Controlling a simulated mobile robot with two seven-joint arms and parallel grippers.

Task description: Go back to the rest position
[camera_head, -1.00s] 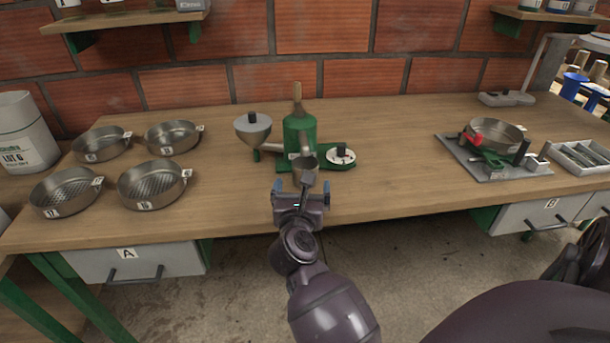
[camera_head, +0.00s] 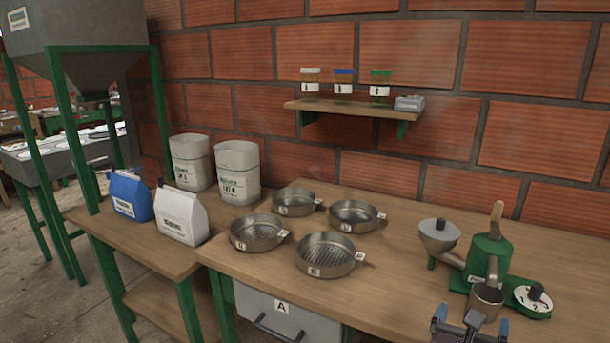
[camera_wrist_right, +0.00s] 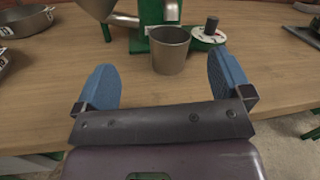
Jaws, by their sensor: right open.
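My right gripper (camera_head: 470,322) is at the bottom edge of the head view, in front of the metal cup (camera_head: 486,301). In the right wrist view the right gripper (camera_wrist_right: 166,82) has its two blue fingers wide apart with nothing between them. The cup (camera_wrist_right: 169,50) stands just beyond the fingertips, at the green pulper (camera_wrist_right: 152,12). In the head view the pulper (camera_head: 489,258) has a metal funnel (camera_head: 438,236) on its left and a white dial (camera_head: 531,298) on its right. My left gripper is not in view.
Several round sieves, one of them front right (camera_head: 328,255), stand left of the pulper on the wooden bench (camera_head: 400,290). A shelf (camera_head: 350,108) with jars hangs above. Two bags, one blue (camera_head: 131,197), one white (camera_head: 180,214), and two canisters (camera_head: 237,172) stand further left.

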